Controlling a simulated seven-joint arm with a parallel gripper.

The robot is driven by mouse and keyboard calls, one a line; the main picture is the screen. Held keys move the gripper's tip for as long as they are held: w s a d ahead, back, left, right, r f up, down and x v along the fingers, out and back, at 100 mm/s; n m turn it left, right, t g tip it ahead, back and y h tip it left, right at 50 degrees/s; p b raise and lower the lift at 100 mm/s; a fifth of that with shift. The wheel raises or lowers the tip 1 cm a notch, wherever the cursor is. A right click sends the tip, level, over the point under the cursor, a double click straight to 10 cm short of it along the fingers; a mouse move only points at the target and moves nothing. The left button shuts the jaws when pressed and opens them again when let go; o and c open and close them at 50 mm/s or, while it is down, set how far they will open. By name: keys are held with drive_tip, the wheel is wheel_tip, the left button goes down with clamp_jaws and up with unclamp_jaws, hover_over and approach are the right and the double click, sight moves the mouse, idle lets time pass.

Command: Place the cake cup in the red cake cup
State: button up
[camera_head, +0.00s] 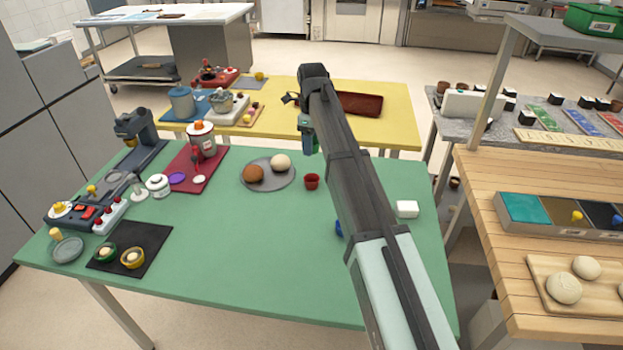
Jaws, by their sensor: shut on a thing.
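A small red cup (312,182) stands upright on the green table, right of the grey plate. My gripper (310,148) points down above and slightly behind it in the picture, apart from it. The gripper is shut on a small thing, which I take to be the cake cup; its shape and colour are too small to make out. A blue thing (338,228), perhaps another cup, is mostly hidden behind my arm.
The grey plate (253,182) holds a brown bun and a pale bun. A white block (407,209) lies right of my arm. A red mat (187,178) with a jar and a black mat (112,262) with two small bowls are at left. The front-middle table is clear.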

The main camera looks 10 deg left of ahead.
drive_tip(key=shift+n, duration=1.4)
drive_tip(key=shift+f, duration=4.95)
drive_tip(key=shift+f, duration=0.6)
drive_tip(key=o, duration=1)
drive_tip(key=shift+c, duration=0.2)
drive_tip(key=shift+o, duration=0.3)
wheel_tip(320, 180, up, 13)
drive_tip(key=shift+r, duration=0.1)
